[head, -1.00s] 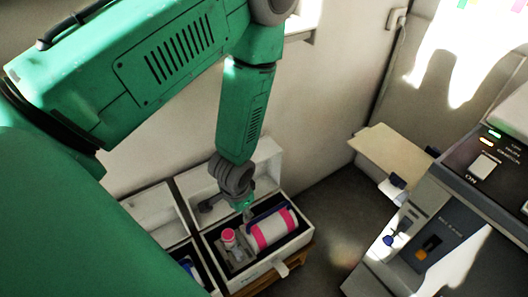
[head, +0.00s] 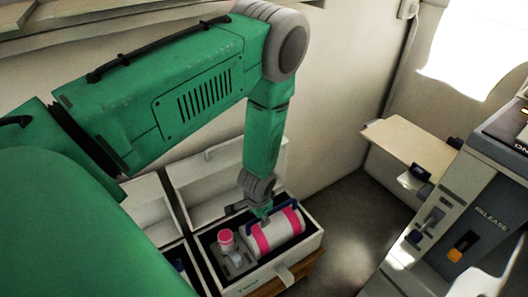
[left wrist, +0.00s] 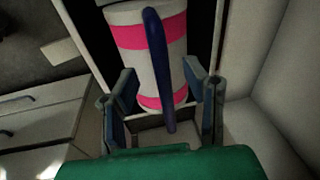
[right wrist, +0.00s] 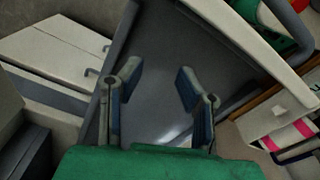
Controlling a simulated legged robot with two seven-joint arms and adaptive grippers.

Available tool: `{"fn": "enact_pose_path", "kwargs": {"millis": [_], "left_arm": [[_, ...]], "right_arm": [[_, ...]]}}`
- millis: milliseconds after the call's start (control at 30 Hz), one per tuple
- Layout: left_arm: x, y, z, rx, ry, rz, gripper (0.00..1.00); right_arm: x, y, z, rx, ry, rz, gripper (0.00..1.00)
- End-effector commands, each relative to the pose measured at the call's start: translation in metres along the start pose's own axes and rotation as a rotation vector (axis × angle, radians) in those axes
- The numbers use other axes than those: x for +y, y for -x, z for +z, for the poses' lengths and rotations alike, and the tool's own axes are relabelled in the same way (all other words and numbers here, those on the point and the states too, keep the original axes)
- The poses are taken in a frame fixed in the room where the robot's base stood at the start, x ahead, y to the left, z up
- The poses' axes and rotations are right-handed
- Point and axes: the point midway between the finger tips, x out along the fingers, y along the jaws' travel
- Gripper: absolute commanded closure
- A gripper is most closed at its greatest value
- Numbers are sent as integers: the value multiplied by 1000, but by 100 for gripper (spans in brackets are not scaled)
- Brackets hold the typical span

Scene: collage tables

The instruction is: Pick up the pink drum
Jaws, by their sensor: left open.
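The pink drum (head: 287,224) is a white cylinder with pink bands and a dark blue handle. It lies in an open white box in the head view. My left gripper (head: 262,214) hangs down at the drum, close to the handle. In the left wrist view the drum (left wrist: 145,50) lies ahead, and the handle (left wrist: 158,75) stands between the two spread fingers of the left gripper (left wrist: 160,80). No grip on the handle shows. In the right wrist view my right gripper (right wrist: 160,72) is open and empty over a dark grey surface.
A smaller pink-capped container (head: 226,238) stands beside the drum in the same box (head: 255,276). The box's raised lid (head: 205,180) is behind. Another open box (head: 150,205) is on the left. A grey machine (head: 440,225) and a pale shelf (head: 410,141) are on the right.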

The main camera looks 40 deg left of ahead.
Motion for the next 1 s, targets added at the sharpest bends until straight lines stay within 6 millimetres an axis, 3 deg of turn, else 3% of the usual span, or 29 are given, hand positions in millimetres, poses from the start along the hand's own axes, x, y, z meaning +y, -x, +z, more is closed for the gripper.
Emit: {"fn": "enact_pose_path", "kwargs": {"millis": [33, 133, 367, 400, 500, 533, 1000], "left_arm": [[1, -13, 1, -1, 1, 0, 60], [0, -26, 1, -1, 3, 0, 60], [0, -28, 1, 0, 2, 0, 60], [0, -28, 1, 0, 2, 0, 63], [0, -28, 0, 0, 2, 0, 98], [0, -28, 0, 0, 2, 0, 100], [-1, -22, -2, 4, 2, -2, 100]], "right_arm": [[0, -6, 0, 0, 0, 0, 69], [0, -10, 1, -1, 0, 0, 69], [0, -10, 1, -1, 0, 0, 69], [0, -10, 1, -1, 0, 0, 69], [0, -10, 1, -1, 0, 0, 69], [0, -10, 1, -1, 0, 0, 69], [0, -8, 1, -1, 0, 0, 69]]}}
